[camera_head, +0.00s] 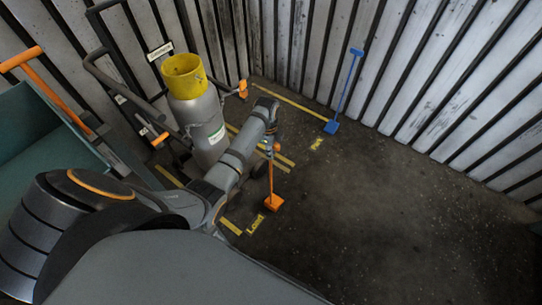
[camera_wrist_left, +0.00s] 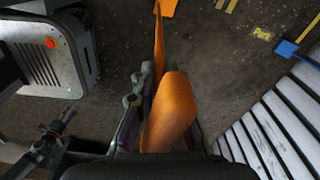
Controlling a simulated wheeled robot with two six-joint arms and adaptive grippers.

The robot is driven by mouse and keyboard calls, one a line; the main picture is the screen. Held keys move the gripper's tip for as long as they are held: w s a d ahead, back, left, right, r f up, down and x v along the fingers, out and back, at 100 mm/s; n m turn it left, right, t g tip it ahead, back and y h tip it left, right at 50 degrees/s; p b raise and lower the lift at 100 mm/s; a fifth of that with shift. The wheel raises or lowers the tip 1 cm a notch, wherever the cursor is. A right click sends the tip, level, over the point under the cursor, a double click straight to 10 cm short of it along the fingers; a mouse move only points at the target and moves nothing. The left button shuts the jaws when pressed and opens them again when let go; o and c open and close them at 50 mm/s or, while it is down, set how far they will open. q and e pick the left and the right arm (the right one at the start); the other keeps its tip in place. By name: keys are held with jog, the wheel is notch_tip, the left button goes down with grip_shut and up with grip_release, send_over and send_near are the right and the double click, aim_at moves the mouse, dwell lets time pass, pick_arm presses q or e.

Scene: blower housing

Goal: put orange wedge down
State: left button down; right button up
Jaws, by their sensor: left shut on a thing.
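The orange wedge (camera_head: 273,203) is a small block on a long upright handle, near the yellow floor marking labelled "Load" (camera_head: 255,225). My left gripper (camera_head: 270,147) is shut on the upper part of its handle. In the left wrist view the handle's thick orange end (camera_wrist_left: 172,108) lies between the fingers of my left gripper (camera_wrist_left: 152,92), and the wedge block (camera_wrist_left: 166,7) is cut off at the top edge. I cannot tell whether the block touches the floor. My right gripper is not in view.
A grey gas cylinder with a yellow collar (camera_head: 185,77) stands on a dark hand truck behind my arm. A blue long-handled wedge (camera_head: 331,127) stands near the back wall. A teal bin (camera_head: 38,130) is at the left. The dark floor (camera_head: 400,220) at right is clear.

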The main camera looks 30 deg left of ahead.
pick_arm(q)
notch_tip(320, 180, down, 3)
jog(key=shift+r+b, duration=0.1)
jog(key=shift+b, duration=0.2)
jog(key=c, duration=1.4)
grip_release()
jog(key=r, duration=0.4)
jog(key=r+p, duration=0.1)
jog(key=r, duration=0.3)
jog(key=r+p, duration=0.1)
jog(key=r, duration=0.3)
jog(key=shift+s+a, duration=0.15)
jog(key=shift+a, duration=0.15)
jog(key=shift+f, duration=0.15)
